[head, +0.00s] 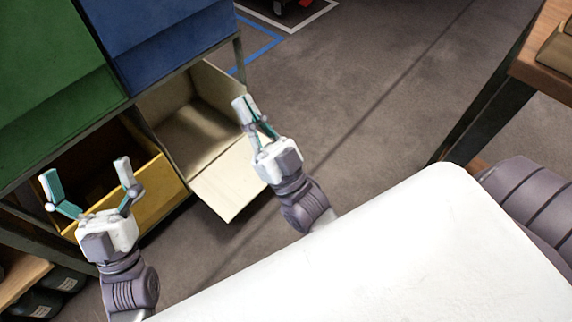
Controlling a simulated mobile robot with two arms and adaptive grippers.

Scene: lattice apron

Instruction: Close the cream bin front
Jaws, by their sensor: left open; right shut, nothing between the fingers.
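The cream bin (195,126) sits in the lower right of the rack, below the blue bin. Its front (236,184) is folded outward and down, so the empty inside shows. My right gripper (246,104) is shut and empty. In the picture it overlaps the right edge of the cream bin and its front; I cannot tell whether it touches. My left gripper (86,174) is open and empty, in front of the yellow bin, to the left of the cream bin.
A yellow bin (160,184) stands left of the cream one. A green bin (50,75) and a blue bin (165,35) are above. A wooden-topped table (545,55) is at the upper right. The grey floor (360,90) between rack and table is clear.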

